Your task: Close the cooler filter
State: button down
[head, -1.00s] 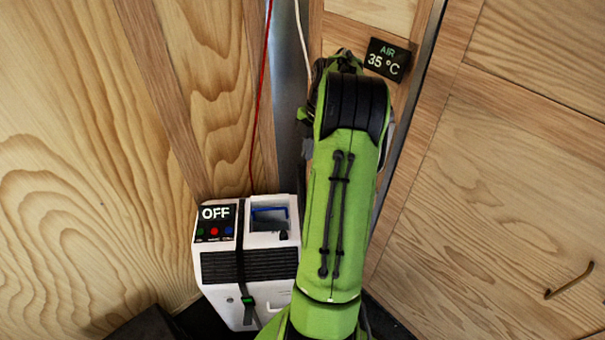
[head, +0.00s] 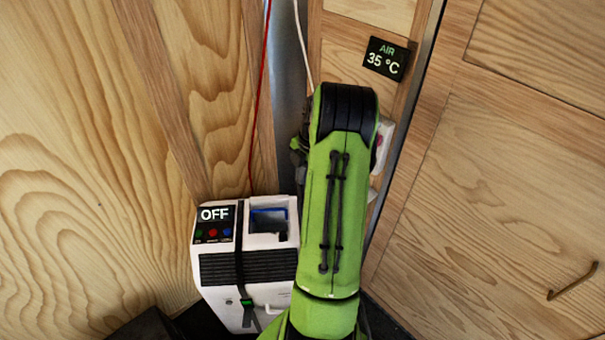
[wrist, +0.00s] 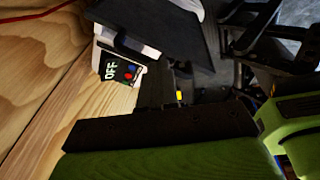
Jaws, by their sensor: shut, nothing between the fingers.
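The cooler (head: 215,300) is a white box at the lower middle of the head view, with an OFF display and coloured buttons. A recess with a blue-edged part (head: 268,213) shows in its top; this looks like the filter place, and I cannot tell how far the filter stands open. The cooler's display (wrist: 118,70) also shows in the wrist view. My arm hides most of the gripper in the head view.
Wooden walls (head: 70,150) stand close on the left and right. A red cable (head: 262,90) hangs down behind the cooler. An AIR 35 °C display (head: 387,58) is on the back wall. A dark handle (head: 572,282) is on the right panel.

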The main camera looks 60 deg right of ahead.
notch_tip(320, 180, down, 22)
jog(key=b, duration=1.5)
jog(key=shift+r+b, duration=0.2)
jog(key=shift+b, duration=0.1)
jog(key=shift+f, duration=0.25)
jog(key=shift+s+a+f, duration=0.1)
jog(key=shift+s+a, duration=0.05)
